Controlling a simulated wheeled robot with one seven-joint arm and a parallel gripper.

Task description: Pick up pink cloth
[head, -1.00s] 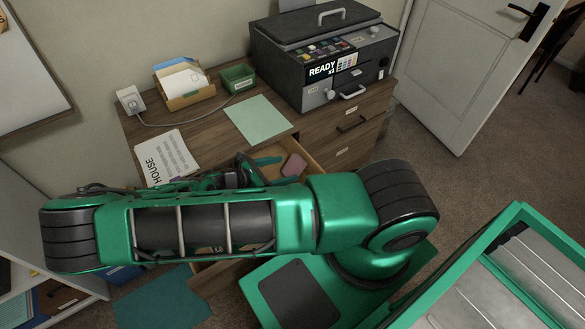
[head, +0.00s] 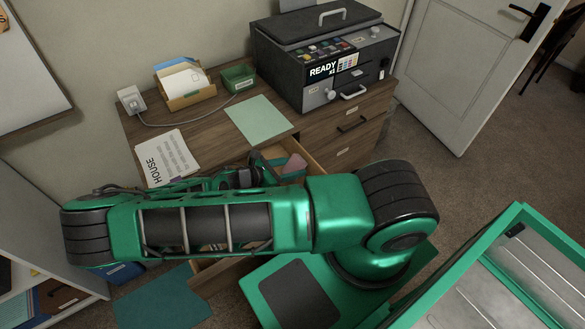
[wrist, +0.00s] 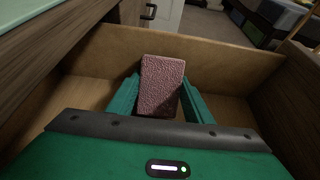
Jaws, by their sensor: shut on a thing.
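The pink cloth (wrist: 161,84) looks like a thick, rough-textured pink block in the wrist view. It stands between the two green fingers of my gripper (wrist: 160,100), which is shut on it. The open wooden drawer (wrist: 225,62) surrounds the gripper and cloth; whether the cloth touches the drawer floor is hard to tell. In the head view the cloth (head: 297,163) shows small at the drawer's right end, with my gripper (head: 284,164) at it. My arm hides much of the drawer there.
On the desk are a light green sheet (head: 258,119), a printed paper (head: 167,157), an envelope holder (head: 187,95), a green bin (head: 238,77) and a large dark printer (head: 320,60). The drawer walls stand close around my gripper.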

